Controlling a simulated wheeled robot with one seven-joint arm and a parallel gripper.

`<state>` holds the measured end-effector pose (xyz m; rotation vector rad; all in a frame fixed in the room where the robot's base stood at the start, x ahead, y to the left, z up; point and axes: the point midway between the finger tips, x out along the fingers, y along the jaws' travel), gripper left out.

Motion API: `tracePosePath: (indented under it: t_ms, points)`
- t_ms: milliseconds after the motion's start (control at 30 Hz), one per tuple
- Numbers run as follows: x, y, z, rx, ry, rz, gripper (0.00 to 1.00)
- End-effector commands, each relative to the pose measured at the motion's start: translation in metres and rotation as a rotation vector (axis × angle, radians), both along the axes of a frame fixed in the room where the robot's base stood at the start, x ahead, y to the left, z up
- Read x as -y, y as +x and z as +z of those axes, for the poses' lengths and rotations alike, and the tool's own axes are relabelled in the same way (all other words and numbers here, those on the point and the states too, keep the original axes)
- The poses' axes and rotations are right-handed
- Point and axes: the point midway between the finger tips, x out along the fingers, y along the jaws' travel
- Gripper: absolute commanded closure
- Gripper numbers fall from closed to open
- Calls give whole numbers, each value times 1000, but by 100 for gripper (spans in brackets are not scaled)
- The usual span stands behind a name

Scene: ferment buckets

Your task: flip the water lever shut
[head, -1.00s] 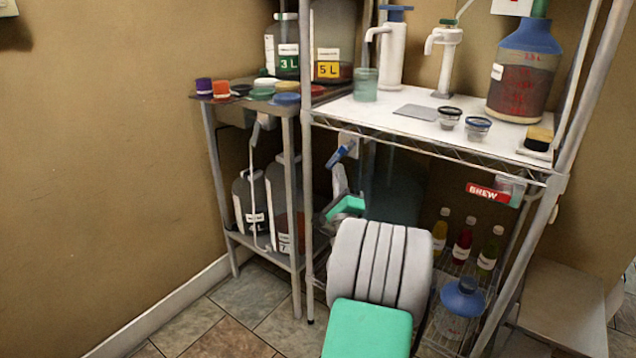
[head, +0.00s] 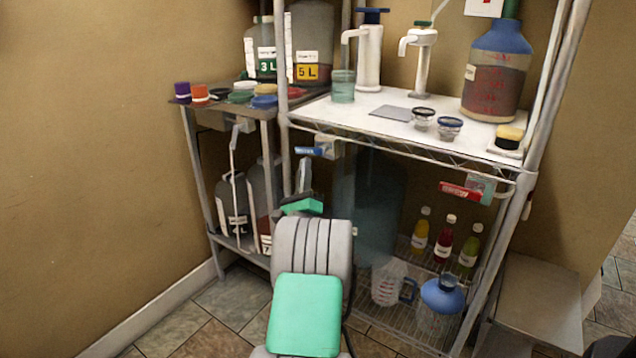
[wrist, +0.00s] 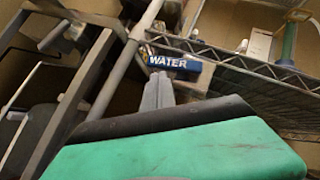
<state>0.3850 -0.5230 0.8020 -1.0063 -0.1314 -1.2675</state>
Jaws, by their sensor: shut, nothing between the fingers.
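The water lever (head: 308,151) is a blue handle at the front left of the white shelf's edge, reaching left from a pale valve body (head: 328,147). It lies about level in the head view. In the wrist view the lever (wrist: 175,62) shows its WATER label, just beyond my fingertips. My gripper (head: 304,172) is shut and empty, its grey fingers pointing up just below the lever. In the wrist view the fingers of my gripper (wrist: 157,88) are together. I cannot tell whether they touch the handle.
A red BREW lever (head: 460,190) sits farther right on the same shelf edge. A large dark container (head: 375,215) stands behind, under the shelf. A measuring jug (head: 388,283) and several bottles stand on the lower rack. Floor at left is clear.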

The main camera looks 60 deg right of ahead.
Motion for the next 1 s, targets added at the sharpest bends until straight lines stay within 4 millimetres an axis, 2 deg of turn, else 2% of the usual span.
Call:
tracePosePath:
  t_ms: [267, 600, 800, 1000]
  points:
    - [1, -6, -53, 0, 1, -4, 100]
    - [-52, -15, -95, 2, 0, -6, 100]
    - [-67, -18, -107, 1, 1, -7, 100]
    - [-69, -18, -108, 0, 1, -7, 100]
